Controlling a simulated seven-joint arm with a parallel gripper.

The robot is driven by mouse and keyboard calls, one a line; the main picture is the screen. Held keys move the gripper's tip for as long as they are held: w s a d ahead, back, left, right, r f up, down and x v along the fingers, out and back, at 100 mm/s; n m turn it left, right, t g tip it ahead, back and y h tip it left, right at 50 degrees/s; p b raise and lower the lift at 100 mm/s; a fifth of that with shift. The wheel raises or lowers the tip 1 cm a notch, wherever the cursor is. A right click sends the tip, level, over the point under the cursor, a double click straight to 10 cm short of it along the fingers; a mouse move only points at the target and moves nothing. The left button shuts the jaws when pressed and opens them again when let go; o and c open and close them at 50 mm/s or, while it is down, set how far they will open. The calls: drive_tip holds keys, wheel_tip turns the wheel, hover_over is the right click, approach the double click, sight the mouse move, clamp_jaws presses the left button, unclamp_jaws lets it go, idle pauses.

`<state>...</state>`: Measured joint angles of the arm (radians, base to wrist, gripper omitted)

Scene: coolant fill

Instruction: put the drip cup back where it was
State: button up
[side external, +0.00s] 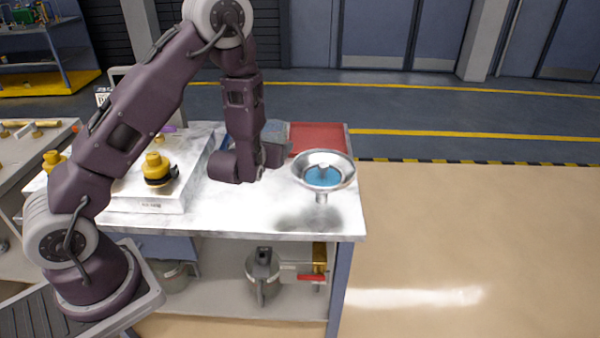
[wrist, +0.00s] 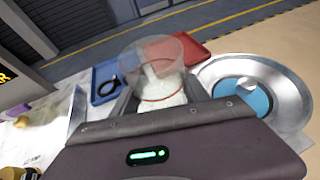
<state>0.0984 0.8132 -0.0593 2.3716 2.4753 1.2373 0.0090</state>
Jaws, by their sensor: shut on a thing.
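The drip cup, a clear cup with a red ring line (wrist: 158,80), sits between the fingers of my gripper (wrist: 160,103) in the wrist view. In the side view my gripper (side external: 277,153) is above the back of the white bench top, left of the funnel, and a pale see-through shape, likely the cup (side external: 275,130), shows just behind it. My gripper is shut on the cup. The cup's base and its height over the bench are hard to tell. In the wrist view the blue tray (wrist: 97,92) lies left of the cup and the red tray (wrist: 187,49) behind it.
A wide metal funnel with blue inside (side external: 324,173) stands close to the right of my gripper, and shows large in the wrist view (wrist: 290,90). The red tray (side external: 318,138) is at the back right. A yellow-capped part (side external: 156,170) stands on a white block at left.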

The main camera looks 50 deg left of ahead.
drive_tip(key=s+a+n+g+y, duration=0.3)
drive_tip(key=s+a+n+y, duration=0.1)
drive_tip(key=s, duration=0.1)
drive_tip(key=n+g+y, duration=0.2)
drive_tip(key=n+g, duration=0.3)
hover_over(228, 202)
drive_tip(key=f, duration=0.1)
wheel_tip(228, 202, down, 10)
drive_tip(key=shift+a+f, duration=0.1)
drive_tip(key=o, duration=1.6)
drive_tip(key=shift+f, duration=0.15)
drive_tip(key=shift+c, duration=0.2)
